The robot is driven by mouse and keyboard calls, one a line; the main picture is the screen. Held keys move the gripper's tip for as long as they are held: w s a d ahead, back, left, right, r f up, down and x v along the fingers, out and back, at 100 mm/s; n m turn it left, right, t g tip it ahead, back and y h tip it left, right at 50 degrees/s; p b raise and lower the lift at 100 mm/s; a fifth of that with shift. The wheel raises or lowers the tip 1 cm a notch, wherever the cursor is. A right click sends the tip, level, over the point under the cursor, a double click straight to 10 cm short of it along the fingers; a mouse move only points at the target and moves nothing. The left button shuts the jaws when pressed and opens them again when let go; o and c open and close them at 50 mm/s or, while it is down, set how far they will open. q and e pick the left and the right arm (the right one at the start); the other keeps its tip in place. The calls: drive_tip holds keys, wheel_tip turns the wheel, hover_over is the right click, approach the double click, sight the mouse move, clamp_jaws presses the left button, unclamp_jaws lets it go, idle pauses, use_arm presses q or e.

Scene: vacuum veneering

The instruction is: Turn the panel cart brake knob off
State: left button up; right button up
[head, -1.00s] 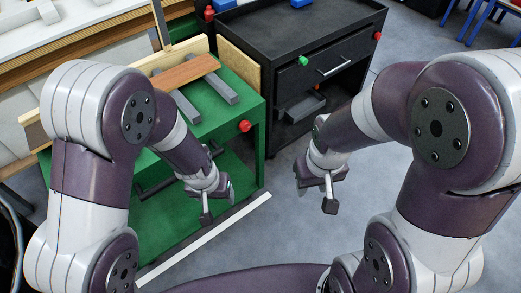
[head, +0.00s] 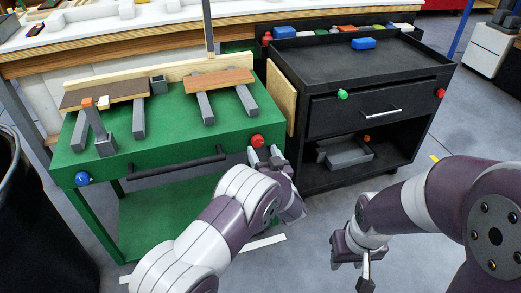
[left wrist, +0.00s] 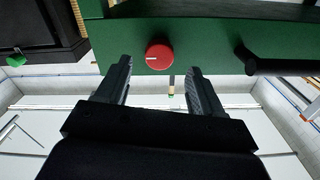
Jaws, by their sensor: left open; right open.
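The green cart (head: 130,222) carries panels on grey bars and has a black handle bar (head: 178,168) on its front. A red round knob (head: 257,141) sits at its front right corner, and a blue knob (head: 82,178) at its front left corner. My left gripper (head: 265,156) is open right at the red knob. In the left wrist view the red knob (left wrist: 159,57), with a short white mark, lies between the open fingertips (left wrist: 159,72), with gaps on both sides. My right gripper (head: 350,258) is open and empty over the floor.
A black cart (head: 350,75) stands to the right, with a green knob (head: 342,94), a red knob (head: 440,93), a drawer handle (head: 381,112) and a grey bin (head: 345,153) on its lower shelf. A dark barrel (head: 40,235) stands at left. Floor between my arms is clear.

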sight(259, 143)
use_arm(q)
drive_tip(key=x, duration=0.4)
drive_tip(key=shift+b, duration=0.35)
drive_tip(key=c, duration=1.1)
drive_tip(key=shift+o, duration=0.2)
